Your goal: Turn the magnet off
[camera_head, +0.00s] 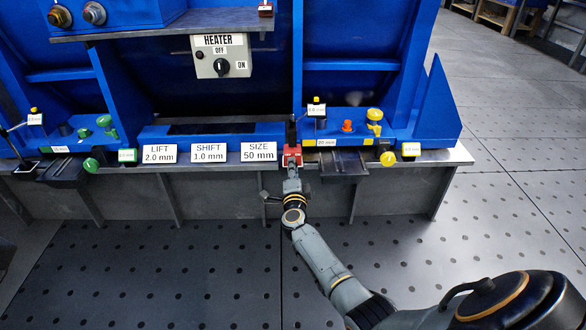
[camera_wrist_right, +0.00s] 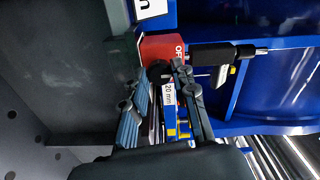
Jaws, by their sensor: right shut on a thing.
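The magnet is a small red block (camera_head: 292,150) on the front ledge of the blue machine, with a dark upright handle (camera_head: 291,130) behind it. In the wrist view the red block (camera_wrist_right: 162,47) shows part of an "OFF" mark, and the black handle (camera_wrist_right: 225,54) runs to the right. My right gripper (camera_head: 292,165) reaches the block from the front. In the wrist view its fingertips (camera_wrist_right: 164,72) are at the block, around a dark round knob (camera_wrist_right: 157,70) on its near face. The fingers partly hide the knob, so its turn is unclear. My left gripper is out of view.
A grey heater box (camera_head: 221,57) with a knob hangs above. Signs for lift, shift and size (camera_head: 258,152) stand left of the magnet. Yellow knobs (camera_head: 388,158) and an orange knob (camera_head: 347,126) are to the right, green knobs (camera_head: 91,165) to the left. The perforated floor in front is clear.

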